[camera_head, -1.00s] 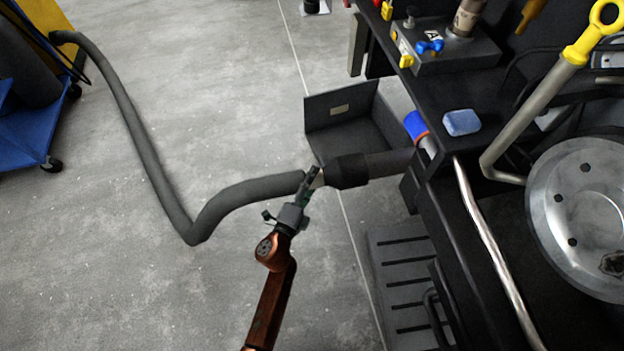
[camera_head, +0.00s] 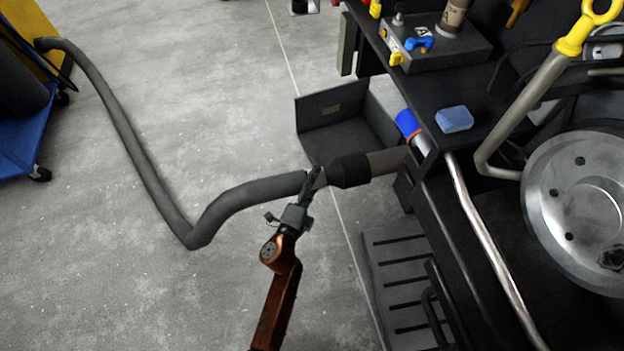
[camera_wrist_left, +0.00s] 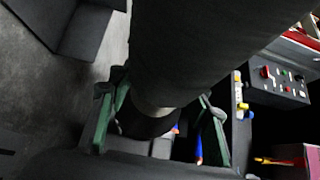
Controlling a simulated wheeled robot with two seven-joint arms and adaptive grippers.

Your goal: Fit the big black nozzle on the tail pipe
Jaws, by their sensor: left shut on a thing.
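The mouth's rim against the pipe is too small to judge exactly. My left gripper (camera_head: 313,184) is shut at the collar behind the nozzle. In the left wrist view its green fingers (camera_wrist_left: 160,118) straddle the collar, and the hose hides much of the nozzle. My right gripper is out of view.
A dark open bin (camera_head: 345,138) stands behind the nozzle. A black bench (camera_head: 450,95) with a blue sponge (camera_head: 454,119) and a blue-ended tube (camera_head: 409,125) is to the right. A slotted dark panel (camera_head: 405,270) lies below the pipe.

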